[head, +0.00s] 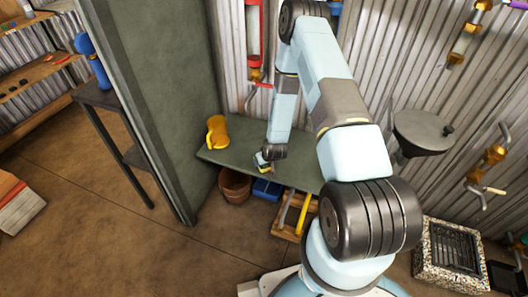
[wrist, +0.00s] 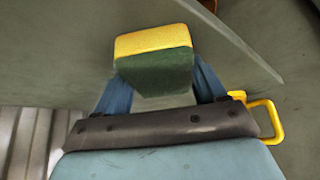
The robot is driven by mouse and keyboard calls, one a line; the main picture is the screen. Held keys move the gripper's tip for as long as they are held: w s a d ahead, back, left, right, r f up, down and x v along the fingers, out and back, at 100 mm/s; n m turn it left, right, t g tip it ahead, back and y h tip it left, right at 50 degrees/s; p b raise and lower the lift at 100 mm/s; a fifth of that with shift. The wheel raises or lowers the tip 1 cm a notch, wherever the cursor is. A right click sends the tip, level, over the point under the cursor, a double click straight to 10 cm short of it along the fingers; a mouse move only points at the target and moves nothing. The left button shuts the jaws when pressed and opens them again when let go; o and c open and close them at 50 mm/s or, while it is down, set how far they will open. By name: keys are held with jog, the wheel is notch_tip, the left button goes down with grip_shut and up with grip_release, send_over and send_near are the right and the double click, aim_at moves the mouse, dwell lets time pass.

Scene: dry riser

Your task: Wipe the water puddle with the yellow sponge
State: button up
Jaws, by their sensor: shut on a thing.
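My gripper (head: 264,161) is low over the left part of the grey-green bench (head: 228,153). In the wrist view my gripper (wrist: 160,75) has its blue fingers on either side of the sponge (wrist: 152,41), which is yellow with a dark green layer, and is shut on it. In the head view the sponge is tiny and mostly covered by my gripper. I cannot tell whether it touches the bench. No water puddle can be made out clearly; a pale slanting edge (wrist: 240,48) crosses the surface beside the sponge in the wrist view.
A brown pot (head: 234,186), a blue box (head: 266,190) and a wooden crate (head: 289,233) are below. A dark partition (head: 165,90) bounds the left.

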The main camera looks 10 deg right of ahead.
jog(key=shift+w+r, duration=0.15)
jog(key=shift+r, duration=3.85)
